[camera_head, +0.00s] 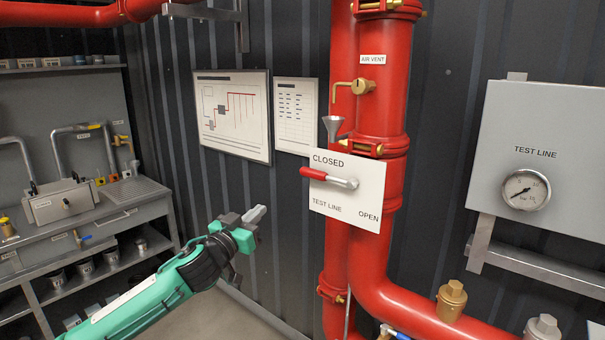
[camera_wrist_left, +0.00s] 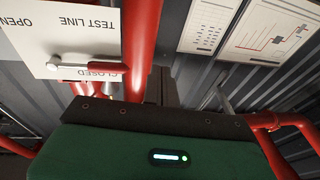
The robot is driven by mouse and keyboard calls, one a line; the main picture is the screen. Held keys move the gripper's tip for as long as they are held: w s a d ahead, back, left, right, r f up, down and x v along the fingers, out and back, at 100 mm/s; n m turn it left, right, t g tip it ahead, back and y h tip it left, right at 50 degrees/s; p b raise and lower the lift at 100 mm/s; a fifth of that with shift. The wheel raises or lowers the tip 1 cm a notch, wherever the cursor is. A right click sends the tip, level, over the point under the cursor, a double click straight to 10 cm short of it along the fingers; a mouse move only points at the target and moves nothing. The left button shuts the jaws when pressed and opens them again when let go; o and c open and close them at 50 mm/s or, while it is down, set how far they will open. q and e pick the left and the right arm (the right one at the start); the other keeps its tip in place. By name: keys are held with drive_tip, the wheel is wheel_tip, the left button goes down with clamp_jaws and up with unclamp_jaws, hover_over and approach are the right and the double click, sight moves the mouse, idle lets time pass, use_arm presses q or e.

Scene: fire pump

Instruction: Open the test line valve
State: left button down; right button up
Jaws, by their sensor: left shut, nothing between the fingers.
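The test line valve shows as a lever with a red grip (camera_head: 313,173) and a metal hub on a white plate (camera_head: 344,209). The plate is marked CLOSED at upper left, TEST LINE at lower left and OPEN at lower right. The lever lies nearly level, its red end pointing left, just below CLOSED. My left gripper (camera_head: 260,213) is shut and empty, left of the plate and lower than the lever, apart from it. In the left wrist view the lever (camera_wrist_left: 92,69) and plate (camera_wrist_left: 80,38) appear upside down at upper left. My right gripper is not in view.
Thick red pipes (camera_head: 375,260) stand behind the plate. A brass air vent tap (camera_head: 362,86) and a funnel (camera_head: 332,127) are above it. A TEST LINE gauge (camera_head: 525,190) is at right.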

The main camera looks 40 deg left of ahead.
sight(302, 174)
use_arm(q)
drive_tip(key=s+d+r+m+t+h, duration=0.1)
drive_tip(key=s+d+r+m+h, duration=0.1)
drive_tip(key=d+r, duration=0.5)
wheel_tip(302, 174, up, 3)
drive_tip(key=shift+s+d+t+h, duration=0.15)
drive_tip(key=shift+s+t+h, duration=0.25)
drive_tip(key=shift+s+h, duration=0.55)
drive_tip(key=shift+y, duration=0.25)
drive_tip(key=w+p, duration=0.2)
drive_tip(key=w, duration=0.1)
drive_tip(key=w+p, duration=0.2)
drive_tip(key=w, duration=0.2)
drive_tip(key=w+r+p, duration=0.1)
drive_tip(key=w+p, duration=0.1)
drive_tip(key=w, duration=0.2)
drive_tip(key=shift+d+r, duration=0.1)
drive_tip(key=shift+d, duration=0.3)
drive_tip(key=shift+w+f, duration=0.3)
drive_tip(key=shift+f, duration=0.3)
drive_tip(key=shift+f, duration=0.2)
